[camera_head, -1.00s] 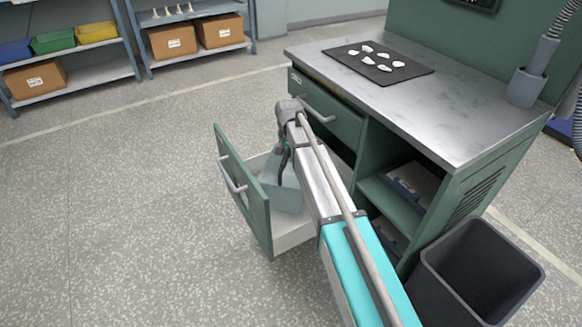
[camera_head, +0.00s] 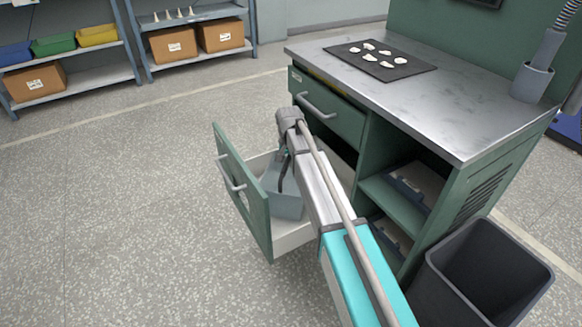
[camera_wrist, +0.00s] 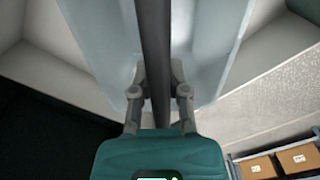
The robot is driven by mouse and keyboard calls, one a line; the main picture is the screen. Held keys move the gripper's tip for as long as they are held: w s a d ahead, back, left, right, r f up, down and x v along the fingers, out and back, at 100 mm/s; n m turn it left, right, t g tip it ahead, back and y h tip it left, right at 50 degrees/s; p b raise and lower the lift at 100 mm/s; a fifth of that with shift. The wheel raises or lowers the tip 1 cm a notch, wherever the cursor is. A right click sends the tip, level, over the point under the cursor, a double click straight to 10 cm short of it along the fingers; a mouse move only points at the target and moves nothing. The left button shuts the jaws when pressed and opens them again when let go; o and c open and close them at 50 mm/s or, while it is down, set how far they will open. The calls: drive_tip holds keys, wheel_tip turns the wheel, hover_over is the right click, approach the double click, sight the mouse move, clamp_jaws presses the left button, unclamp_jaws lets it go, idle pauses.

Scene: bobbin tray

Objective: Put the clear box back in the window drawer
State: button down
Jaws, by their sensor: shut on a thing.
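The clear box (camera_head: 288,205), pale blue-grey and see-through, is inside the open lower drawer (camera_head: 257,218) of the green bench. The drawer has a green front with a bar handle and pale inner walls. My gripper (camera_wrist: 159,74) is shut on the box, with its fingers at a dark bar that runs along the middle of the wrist view. The box's pale sides (camera_wrist: 100,45) show on both sides of that bar. My arm hides part of the box and the drawer's right side in the head view. I cannot tell whether the box touches the drawer floor.
A closed upper drawer (camera_head: 328,112) is in the bench beside my wrist. Open shelves (camera_head: 400,195) with dark items lie right of my arm. A dark bin (camera_head: 480,285) stands at the lower right. The floor left of the drawer is clear.

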drive_tip(key=shift+f, duration=0.1)
idle(0.3)
drive_tip(key=c, duration=0.6)
unclamp_jaws()
drive_tip(key=shift+c, duration=0.2)
wheel_tip(320, 180, up, 12)
drive_tip(key=p, duration=1.2)
drive_tip(key=shift+d, duration=0.1)
